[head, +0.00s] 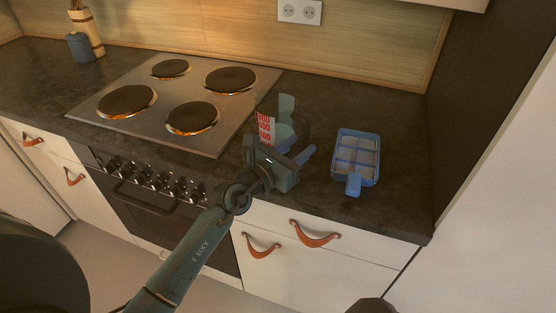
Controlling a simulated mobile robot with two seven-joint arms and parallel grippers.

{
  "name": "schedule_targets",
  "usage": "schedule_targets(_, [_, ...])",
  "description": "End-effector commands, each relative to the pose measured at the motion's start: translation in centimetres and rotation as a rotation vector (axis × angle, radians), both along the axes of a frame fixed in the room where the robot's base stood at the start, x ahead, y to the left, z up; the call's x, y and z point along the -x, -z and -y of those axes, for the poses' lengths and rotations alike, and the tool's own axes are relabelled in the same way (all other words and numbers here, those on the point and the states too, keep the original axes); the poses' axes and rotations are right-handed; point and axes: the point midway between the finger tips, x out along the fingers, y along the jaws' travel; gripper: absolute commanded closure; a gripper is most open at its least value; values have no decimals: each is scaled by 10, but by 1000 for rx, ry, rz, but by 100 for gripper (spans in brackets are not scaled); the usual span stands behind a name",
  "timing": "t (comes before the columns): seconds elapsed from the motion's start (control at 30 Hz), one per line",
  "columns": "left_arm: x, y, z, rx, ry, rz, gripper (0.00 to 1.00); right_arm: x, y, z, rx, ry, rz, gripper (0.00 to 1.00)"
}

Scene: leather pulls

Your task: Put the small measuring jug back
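A small measuring vessel with red markings (265,129) stands on the dark worktop, just right of the hob. A pale green, see-through shape (286,108) shows right behind it; I cannot tell whether both are one jug. My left gripper (282,152) is at the near side of these, low over the worktop, and covers their lower part. Its fingers point away from me, so whether they are apart or closed on the jug cannot be seen. My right gripper is not in view.
A blue compartment tray (340,158) stands to the right, with a blue block-like piece (353,185) at its near end. The hob (225,132) with dark plates, some glowing orange at the rim, lies left. A blue pot (80,46) stands far left. Worktop behind the tray is clear.

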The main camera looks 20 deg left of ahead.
Motion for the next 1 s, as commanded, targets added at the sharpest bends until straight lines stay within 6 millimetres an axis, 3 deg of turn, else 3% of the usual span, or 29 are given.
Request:
schedule_targets(0.3, [62,2,-28,-2,0,-1,62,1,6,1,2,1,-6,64])
schedule_targets(0.6, [87,1,-35,81,5,-23,62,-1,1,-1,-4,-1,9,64])
schedule_targets(0.77, [105,5,-30,487,8,-140,62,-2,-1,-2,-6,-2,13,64])
schedule_targets(1.0, [135,37,-41,1345,-104,-440,62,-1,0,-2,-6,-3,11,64])
